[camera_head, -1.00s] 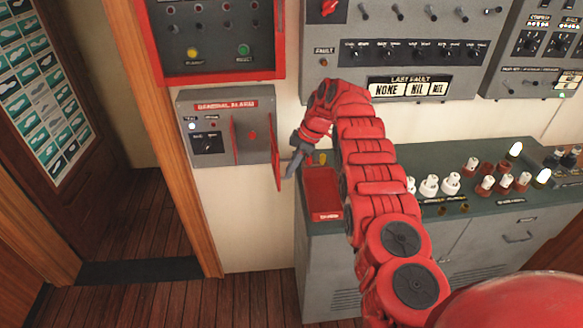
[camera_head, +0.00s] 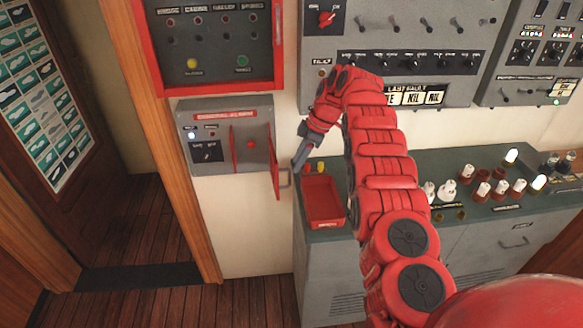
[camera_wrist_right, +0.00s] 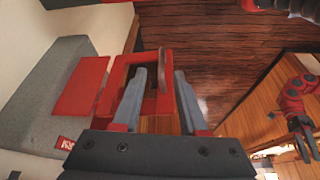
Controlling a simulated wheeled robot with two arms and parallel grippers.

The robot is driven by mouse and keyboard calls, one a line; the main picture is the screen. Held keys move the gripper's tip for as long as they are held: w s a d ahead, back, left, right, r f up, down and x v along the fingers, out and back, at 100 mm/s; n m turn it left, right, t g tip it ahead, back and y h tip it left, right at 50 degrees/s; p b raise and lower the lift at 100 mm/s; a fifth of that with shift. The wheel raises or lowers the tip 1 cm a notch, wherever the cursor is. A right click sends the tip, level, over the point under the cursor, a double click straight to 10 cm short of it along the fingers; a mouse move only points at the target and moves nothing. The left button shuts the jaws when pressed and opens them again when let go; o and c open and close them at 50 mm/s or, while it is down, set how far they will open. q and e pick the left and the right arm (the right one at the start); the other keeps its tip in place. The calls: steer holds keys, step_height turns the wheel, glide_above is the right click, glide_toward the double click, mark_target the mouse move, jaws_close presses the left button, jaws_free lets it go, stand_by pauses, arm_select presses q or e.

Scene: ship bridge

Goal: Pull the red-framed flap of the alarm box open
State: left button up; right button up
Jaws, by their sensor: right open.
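The grey alarm box (camera_head: 212,118) is on the wall at left of centre in the head view, with a red button (camera_head: 251,144) on its face. Its red-framed flap (camera_head: 274,168) stands out from the box's right side, seen nearly edge-on, with a small handle (camera_head: 285,178) on its right. My right gripper (camera_head: 299,158) is just right of the flap, pointing down. In the right wrist view its open fingers (camera_wrist_right: 160,100) are either side of a red upright part of the flap (camera_wrist_right: 165,68); contact cannot be told. My left gripper (camera_wrist_right: 300,135) shows small at the right there.
A red tray (camera_head: 322,200) sits on the green-topped console (camera_head: 470,160) below my right arm. A red-framed panel (camera_head: 210,45) is above the alarm box. A wooden door post (camera_head: 165,130) stands left of it. Floor below the box is clear.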

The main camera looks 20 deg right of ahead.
steer(key=p+v, duration=0.8)
steer(key=v, duration=0.2)
steer(key=shift+r, duration=0.3)
steer(key=shift+s+d, duration=0.1)
steer(key=shift+d, duration=0.05)
